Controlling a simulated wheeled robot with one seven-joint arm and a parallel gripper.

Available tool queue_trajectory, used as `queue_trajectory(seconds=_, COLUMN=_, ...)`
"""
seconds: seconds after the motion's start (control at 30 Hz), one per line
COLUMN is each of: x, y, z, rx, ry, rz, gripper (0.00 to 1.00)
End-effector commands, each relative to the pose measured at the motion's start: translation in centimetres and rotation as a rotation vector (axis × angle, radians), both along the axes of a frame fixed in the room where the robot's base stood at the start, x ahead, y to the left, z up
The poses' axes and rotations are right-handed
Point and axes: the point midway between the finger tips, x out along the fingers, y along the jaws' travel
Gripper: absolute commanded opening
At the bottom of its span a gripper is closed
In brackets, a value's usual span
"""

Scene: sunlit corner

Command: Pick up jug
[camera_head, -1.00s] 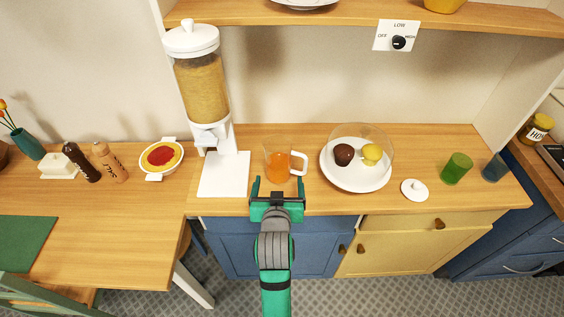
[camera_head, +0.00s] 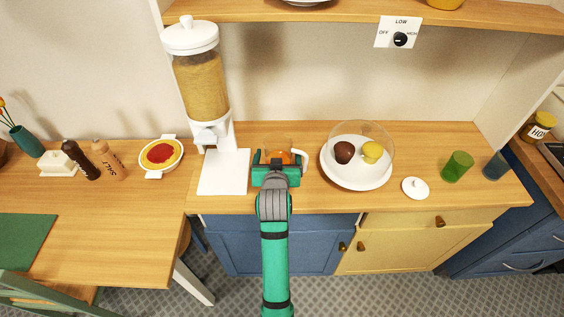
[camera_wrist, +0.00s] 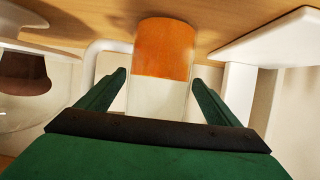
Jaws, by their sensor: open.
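The jug (camera_head: 279,155) stands on the wooden counter, with orange contents low down and a clear upper part. Its white handle is on the right in the head view. My gripper (camera_head: 280,160) is open at counter height, with its fingers reaching along both sides of the jug and its palm in front, hiding part of it. In the wrist view, which is upside down, the jug (camera_wrist: 164,48) is between the two green fingers (camera_wrist: 158,80), with gaps visible on both sides. The handle (camera_wrist: 92,62) is outside the left finger there.
A cereal dispenser (camera_head: 201,85) with a white base (camera_head: 223,172) stands close left of the jug. A white plate (camera_head: 354,180) under a clear dome is to the right. A lid (camera_head: 415,188) and a green cup (camera_head: 457,167) are farther right. A shelf (camera_head: 250,14) runs above.

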Motion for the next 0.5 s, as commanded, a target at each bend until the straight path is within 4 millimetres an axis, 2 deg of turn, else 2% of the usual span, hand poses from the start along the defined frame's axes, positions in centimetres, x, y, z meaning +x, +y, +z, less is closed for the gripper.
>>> queue_trajectory(seconds=0.2, x=2.3, y=-0.4, z=-0.9, rx=0.001, ry=0.000, rz=-0.004, gripper=0.86)
queue_trajectory(seconds=0.47, x=2.6, y=-0.3, z=-1.1, rx=0.000, ry=0.000, rz=-0.002, gripper=0.86)
queue_trajectory(seconds=0.5, x=2.6, y=-0.2, z=-1.1, rx=0.001, ry=0.000, rz=0.000, gripper=0.83)
